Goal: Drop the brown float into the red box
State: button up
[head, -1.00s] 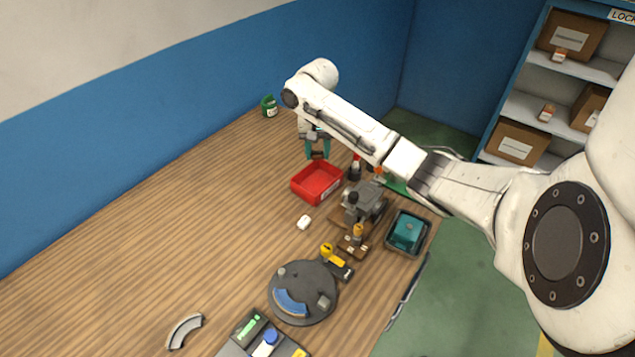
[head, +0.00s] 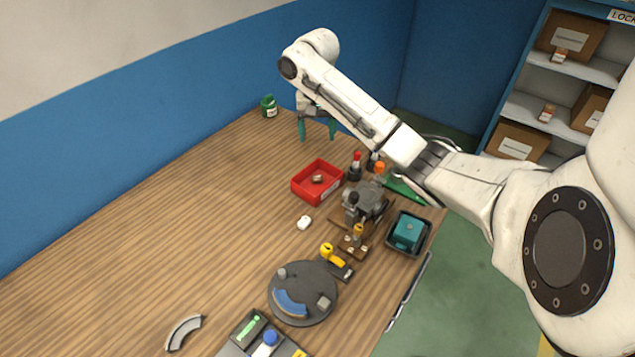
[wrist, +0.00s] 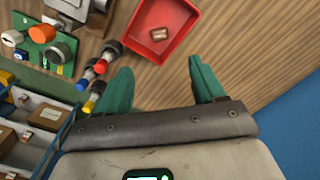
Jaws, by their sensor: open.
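The red box (head: 306,192) stands on the wooden table, and it also shows in the wrist view (wrist: 181,47). The brown float (head: 318,179) lies inside it on the bottom; in the wrist view the small brown float (wrist: 159,34) shows a pale mark on top. My gripper (head: 318,138) is above and behind the box, apart from it. Its two teal fingers are spread wide with nothing between them, as the wrist view of my gripper (wrist: 165,75) also shows.
Bottles with coloured caps (head: 355,168) and a grey machine (head: 366,203) stand right of the box. A white piece (head: 304,222) lies in front. A green container (head: 269,106) is at the back left. The table's left side is clear.

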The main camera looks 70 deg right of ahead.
notch_tip(320, 180, up, 4)
jog(key=shift+r+p, duration=0.2)
jog(key=shift+p, duration=0.35)
